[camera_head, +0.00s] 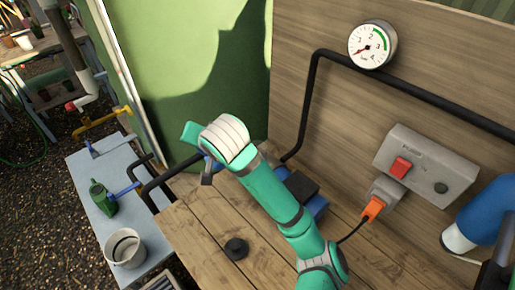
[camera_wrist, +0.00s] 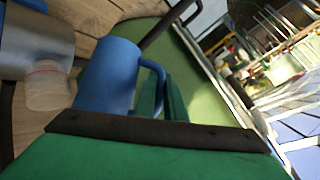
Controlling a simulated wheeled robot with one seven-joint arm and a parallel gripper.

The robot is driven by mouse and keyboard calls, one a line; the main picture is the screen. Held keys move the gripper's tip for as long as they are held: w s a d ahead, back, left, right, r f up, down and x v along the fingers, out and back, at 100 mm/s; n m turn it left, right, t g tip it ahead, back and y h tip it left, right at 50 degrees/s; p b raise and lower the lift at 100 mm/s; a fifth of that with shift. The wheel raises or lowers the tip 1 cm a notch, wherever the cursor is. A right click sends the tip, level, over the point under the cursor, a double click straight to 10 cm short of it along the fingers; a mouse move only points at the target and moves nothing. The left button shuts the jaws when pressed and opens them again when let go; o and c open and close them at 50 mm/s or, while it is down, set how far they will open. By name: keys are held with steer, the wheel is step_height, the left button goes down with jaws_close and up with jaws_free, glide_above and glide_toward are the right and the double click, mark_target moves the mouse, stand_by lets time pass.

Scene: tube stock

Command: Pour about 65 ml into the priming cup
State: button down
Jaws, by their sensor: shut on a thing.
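My gripper (camera_wrist: 164,104) is shut on the handle of a blue jug (camera_wrist: 106,75) in the wrist view. The dark green fingers are at the handle, and the jug body is beside them. A small gap shows between cup and jug in this view. The inside of the jug and any liquid level are hidden. In the head view my arm covers most of the gripper and jug, with only a bit of blue showing.
A blue pump (camera_head: 314,205) sits on the wooden bench (camera_head: 190,228) behind my arm. A gauge (camera_head: 372,44), a black pipe (camera_head: 430,95) and a switch box (camera_head: 425,165) are on the wall. A white bucket (camera_head: 125,250) stands at left.

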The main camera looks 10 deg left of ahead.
steer(key=shift+w+d+r+m+g+y+p, duration=0.15)
steer(key=shift+d+r+m+y+p, duration=0.05)
steer(key=shift+d+r+y+p, duration=0.25)
steer(key=shift+w+d+r+m+g+y+p, duration=0.15)
steer(key=shift+d+r+m+y+p, duration=0.15)
steer(key=shift+r, duration=0.2)
stand_by(0.6)
steer(key=shift+w+d+r+p, duration=0.15)
steer(key=shift+d+r+p, duration=0.05)
steer(key=shift+d+p, duration=0.1)
stand_by(0.5)
steer(key=shift+w+d+r+m+y+p, duration=0.1)
steer(key=shift+d+r+m+y+p, duration=0.1)
steer(key=shift+r+y+p, duration=0.2)
steer(key=shift+w+d+r+m+y+p, duration=0.1)
steer(key=shift+d+r+m+y+p, duration=0.2)
steer(key=shift+r, duration=0.2)
stand_by(0.7)
steer(key=shift+s+a, duration=0.1)
steer(key=shift+a, duration=0.1)
